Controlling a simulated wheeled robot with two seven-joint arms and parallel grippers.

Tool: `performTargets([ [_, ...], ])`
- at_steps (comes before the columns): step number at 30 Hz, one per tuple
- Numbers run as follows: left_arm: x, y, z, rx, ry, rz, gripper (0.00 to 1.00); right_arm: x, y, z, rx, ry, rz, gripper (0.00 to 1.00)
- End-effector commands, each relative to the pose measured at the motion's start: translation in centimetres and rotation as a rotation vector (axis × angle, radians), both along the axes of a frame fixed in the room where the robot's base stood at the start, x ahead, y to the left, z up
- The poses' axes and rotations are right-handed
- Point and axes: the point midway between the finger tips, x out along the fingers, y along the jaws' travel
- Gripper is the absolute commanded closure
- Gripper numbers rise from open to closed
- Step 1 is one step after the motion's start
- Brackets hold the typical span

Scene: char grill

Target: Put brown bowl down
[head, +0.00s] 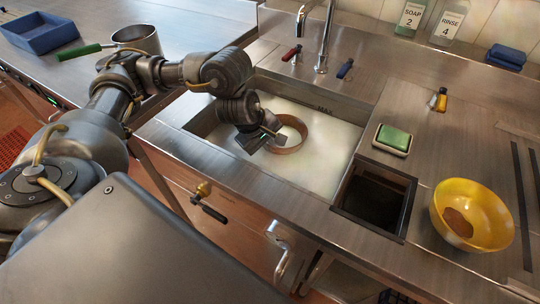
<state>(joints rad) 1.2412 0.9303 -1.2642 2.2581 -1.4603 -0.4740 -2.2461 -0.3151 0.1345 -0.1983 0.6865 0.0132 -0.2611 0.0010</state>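The brown bowl (293,149) is in the sink basin, its round rim showing above the cloudy whitish water. My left gripper (265,143) reaches down into the sink at the bowl's left side. Its two fingers look spread apart, one outside the rim and one over its near left edge. The gripper hides the left part of the bowl, and I cannot tell if a finger touches it. The bowl's base is hidden. My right gripper is not in view.
The sink (330,160) has a faucet (322,60) behind it. Right of it are a green sponge on a dish (404,150), a dark square opening (375,203) and a yellow bowl (488,203) with brown residue. A metal pot (138,38) and blue tray (40,32) stand at the left.

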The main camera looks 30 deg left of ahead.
Motion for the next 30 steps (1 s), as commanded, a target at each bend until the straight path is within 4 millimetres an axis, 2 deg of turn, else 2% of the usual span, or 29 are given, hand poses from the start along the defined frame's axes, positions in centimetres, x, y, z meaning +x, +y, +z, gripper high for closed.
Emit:
performTargets([
  [3, 0.0, 0.0, -0.4, -0.002, -0.001, 0.0, 1.0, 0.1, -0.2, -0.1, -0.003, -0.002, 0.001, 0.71],
  [7, -0.1, 0.0, -2.5, -0.001, 0.004, 0.002, 1.0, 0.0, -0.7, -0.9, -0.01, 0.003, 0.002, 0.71],
  [11, 0.0, 0.0, -3.9, -0.001, 0.002, 0.001, 1.0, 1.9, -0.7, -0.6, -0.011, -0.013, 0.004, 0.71],
  [26, 0.0, 0.0, -4.3, 0.0, -0.001, 0.0, 1.0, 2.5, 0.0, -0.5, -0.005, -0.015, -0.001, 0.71],
  [27, 0.0, 0.0, -4.3, 0.0, 0.0, 0.0, 0.91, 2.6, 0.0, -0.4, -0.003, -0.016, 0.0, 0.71],
  [30, 0.0, 0.0, -4.2, 0.0, 0.0, 0.0, 0.78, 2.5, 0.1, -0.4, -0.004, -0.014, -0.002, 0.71],
])
